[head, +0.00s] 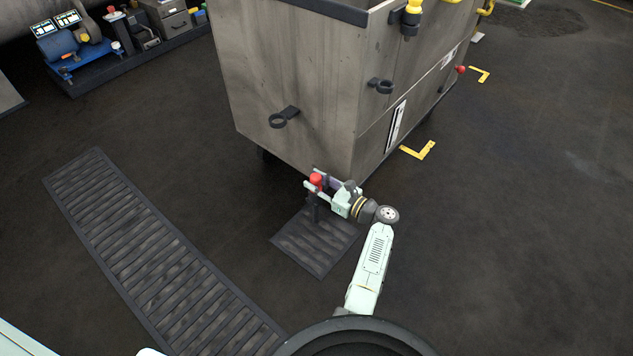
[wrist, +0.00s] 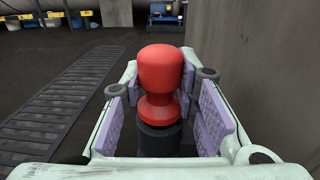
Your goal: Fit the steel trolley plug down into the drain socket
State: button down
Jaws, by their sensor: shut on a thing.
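The plug (head: 316,180) has a red rounded knob over a dark lower body. In the wrist view the plug (wrist: 160,85) stands upright between the purple pads of my gripper (wrist: 160,125). In the head view my gripper (head: 322,189) is shut on it, low beside the near bottom corner of the grey steel trolley (head: 300,85). A dark upright part (head: 314,209) shows just below the red knob, over the square floor grate (head: 318,242). I cannot tell whether it is the plug's lower end or the drain socket. No socket opening is clearly visible.
Dark empty rings (head: 283,117) and (head: 383,86) stick out from the trolley's sides. A yellow-topped piece (head: 411,18) sits higher on the trolley. A long slatted floor grate (head: 150,245) lies left. The floor right of my arm is clear.

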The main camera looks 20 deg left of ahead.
jog(key=c, duration=1.2)
grip_release()
